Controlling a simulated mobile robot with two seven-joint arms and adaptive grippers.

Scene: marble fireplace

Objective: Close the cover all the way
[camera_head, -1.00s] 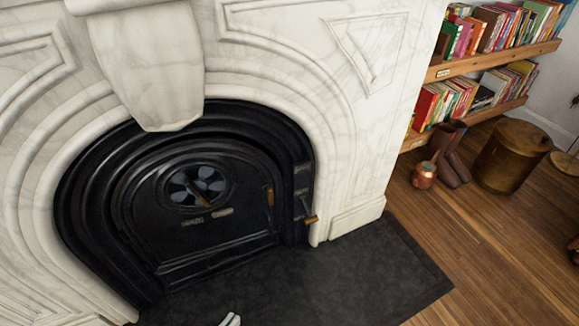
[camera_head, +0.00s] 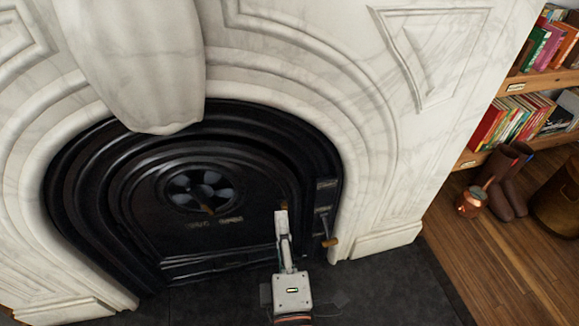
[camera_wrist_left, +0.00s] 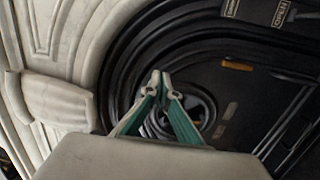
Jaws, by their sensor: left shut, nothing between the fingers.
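The black arched cover (camera_head: 230,175) of the fireplace has a round vent (camera_head: 197,190) with brass trim; any gap at its edge is too dark to tell. My left gripper (camera_head: 281,213) is shut and empty, reaching up in front of the cover's right edge. Its tip overlaps a small brass piece there; I cannot tell whether they touch. In the left wrist view, the closed fingertips (camera_wrist_left: 160,82) show before the cover (camera_wrist_left: 235,105) and vent (camera_wrist_left: 200,108), with the brass piece (camera_wrist_left: 237,66) to the right. My right gripper is not in view.
A latch with a brass-tipped handle (camera_head: 329,242) stands on the black frame right of the cover. White marble (camera_head: 375,140) surrounds it. The dark hearth (camera_head: 390,280) lies bare below. A copper pot (camera_head: 471,203) and boots (camera_head: 506,190) stand at right.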

